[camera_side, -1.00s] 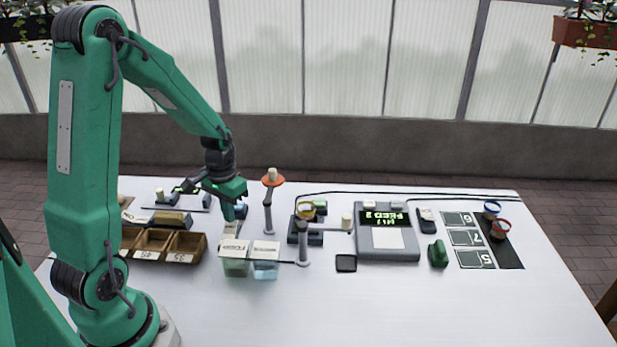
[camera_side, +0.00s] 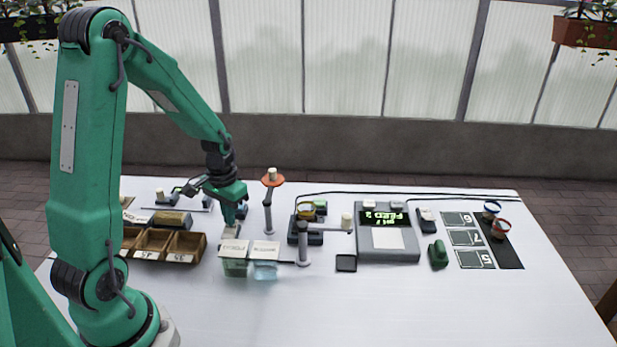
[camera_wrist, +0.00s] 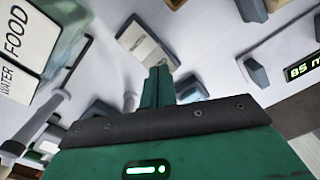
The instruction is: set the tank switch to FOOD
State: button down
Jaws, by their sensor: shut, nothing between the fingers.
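My gripper (camera_side: 231,223) is shut and empty, pointing down behind the two small tanks. Its fingers also show together in the wrist view (camera_wrist: 158,82). The left tank (camera_side: 235,268) is greenish and the right tank (camera_side: 265,271) is bluish; each has a white label on top. In the wrist view, a label plate reading FOOD (camera_wrist: 17,30) and WATER shows at the left edge. A small pale block (camera_side: 230,232), possibly the tank switch, lies just under my fingertips. In the wrist view a pale plate with a dark line (camera_wrist: 146,46) lies beyond the fingertips. I cannot tell the switch's position or whether I touch it.
Wooden bins (camera_side: 186,246) stand left of the tanks. A post with an orange dish (camera_side: 272,181) stands close behind on the right. A grey console with a green display (camera_side: 388,245) and a green object (camera_side: 438,254) stand farther right. The front of the table is clear.

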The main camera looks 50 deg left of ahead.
aim_at(232, 228)
jog(key=shift+f, duration=0.45)
dwell(0.3)
jog(key=shift+r, duration=3.5)
jog(key=shift+r, duration=0.1)
jog(key=s+d+r+m+t, duration=0.1)
jog(key=s+d+r+t, duration=0.1)
jog(key=s+d+r, duration=0.2)
jog(key=s+d+r+m+t, duration=0.2)
jog(key=s+d+r, duration=0.3)
jog(key=d+r, duration=0.5)
jog(key=shift+d+r+t, duration=0.4)
jog(key=shift+d+t, duration=0.4)
jog(key=shift+d, duration=0.15)
